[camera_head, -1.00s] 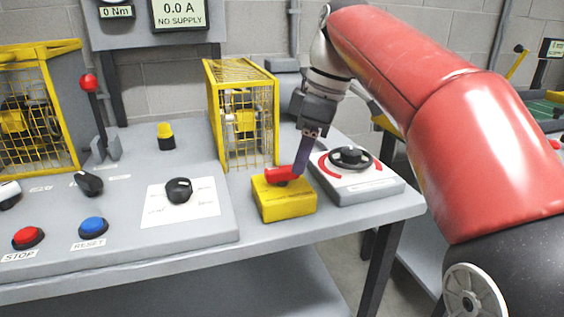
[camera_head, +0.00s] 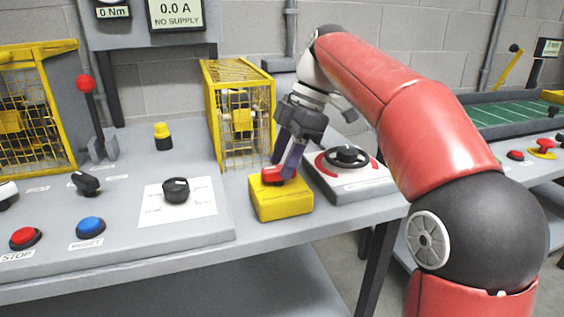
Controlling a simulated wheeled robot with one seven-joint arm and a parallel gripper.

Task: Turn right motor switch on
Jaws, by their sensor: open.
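A yellow switch box (camera_head: 281,203) with a red handle (camera_head: 271,176) on top stands near the bench's front edge, right of the control panel. My gripper (camera_head: 284,174) points down at the handle with its two dark fingers apart. The fingertips are at the handle and hide part of it. I cannot tell whether they touch it, or exactly which way the handle points.
A grey unit with a black handwheel (camera_head: 346,155) sits close right of my gripper. A yellow mesh cage (camera_head: 240,112) stands just behind the switch box. The panel at left carries a black knob (camera_head: 176,190), a blue button (camera_head: 90,227) and a red-topped lever (camera_head: 86,84).

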